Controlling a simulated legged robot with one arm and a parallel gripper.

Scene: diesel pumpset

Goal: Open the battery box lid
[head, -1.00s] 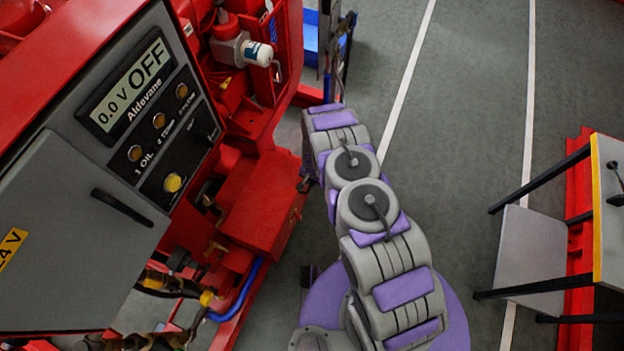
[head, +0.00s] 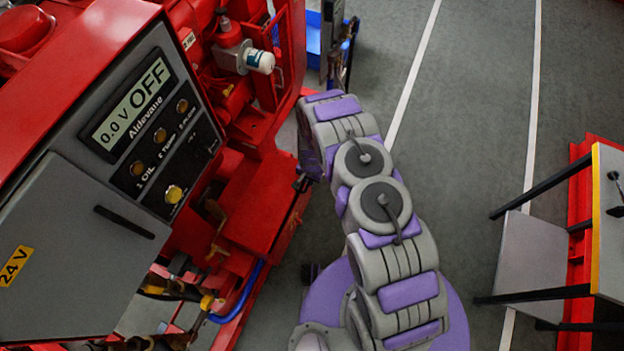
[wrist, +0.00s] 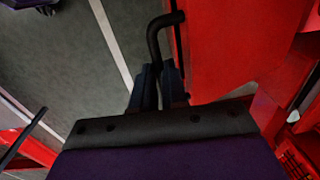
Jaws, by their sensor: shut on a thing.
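A red box (head: 250,215) with a flat top sits low on the side of the red pumpset; I take it to be the battery box. Its top looks flat and closed. My gripper (wrist: 158,88) is shut on a bent black handle (wrist: 154,45) at the edge of the red box, which fills the right of the wrist view (wrist: 230,45). The handle passes between the dark fingers. In the head view my gripper (head: 302,182) is a small dark shape at the box's right edge, partly hidden by my arm.
A grey control panel (head: 60,250) with a black handle and 24 V label stands at the left. A blue hose (head: 240,295) and cables run below the box. A table (head: 610,240) stands at the right. The floor between is clear.

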